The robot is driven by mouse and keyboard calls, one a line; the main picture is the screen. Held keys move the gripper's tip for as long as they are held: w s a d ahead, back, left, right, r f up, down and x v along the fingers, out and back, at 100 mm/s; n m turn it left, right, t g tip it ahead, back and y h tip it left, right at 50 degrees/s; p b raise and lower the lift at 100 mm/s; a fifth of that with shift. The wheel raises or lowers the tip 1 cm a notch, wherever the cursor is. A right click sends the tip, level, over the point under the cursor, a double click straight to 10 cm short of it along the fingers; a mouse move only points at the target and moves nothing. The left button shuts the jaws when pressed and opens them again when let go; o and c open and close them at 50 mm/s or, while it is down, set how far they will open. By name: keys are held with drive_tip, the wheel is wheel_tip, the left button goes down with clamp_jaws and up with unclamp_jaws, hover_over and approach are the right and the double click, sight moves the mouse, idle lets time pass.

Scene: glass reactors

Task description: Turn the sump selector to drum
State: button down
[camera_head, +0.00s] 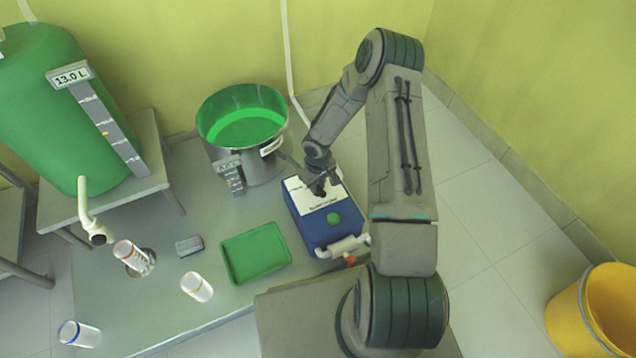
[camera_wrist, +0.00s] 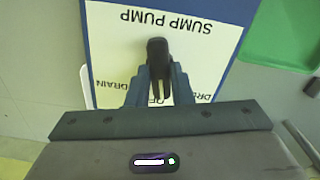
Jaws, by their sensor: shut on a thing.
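The sump pump (camera_head: 318,232) is a blue box with a white panel, standing on the grey floor plate. In the wrist view its panel (camera_wrist: 112,44) reads SUMP PUMP, upside down, with DRAIN at the left, OFF in the middle and a partly hidden label starting DR at the right. The black selector knob (camera_wrist: 158,52) stands upright in the picture, in line with OFF. My gripper (camera_wrist: 156,78) is shut on the knob; in the head view my gripper (camera_head: 320,188) is over the panel and hides the knob.
A steel pot of green liquid (camera_head: 243,130) stands just left behind the pump. A green tank (camera_head: 50,110) is far left; a yellow bucket (camera_head: 590,315) is right.

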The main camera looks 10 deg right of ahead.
sight(318, 187)
drive_tip(key=n+p, duration=0.2)
drive_tip(key=n, duration=0.4)
idle(0.6)
drive_tip(key=c, duration=1.3)
unclamp_jaws()
drive_tip(key=shift+r, duration=0.1)
wheel_tip(318, 187, up, 14)
drive_tip(key=p, duration=0.5)
drive_tip(key=shift+f, duration=0.2)
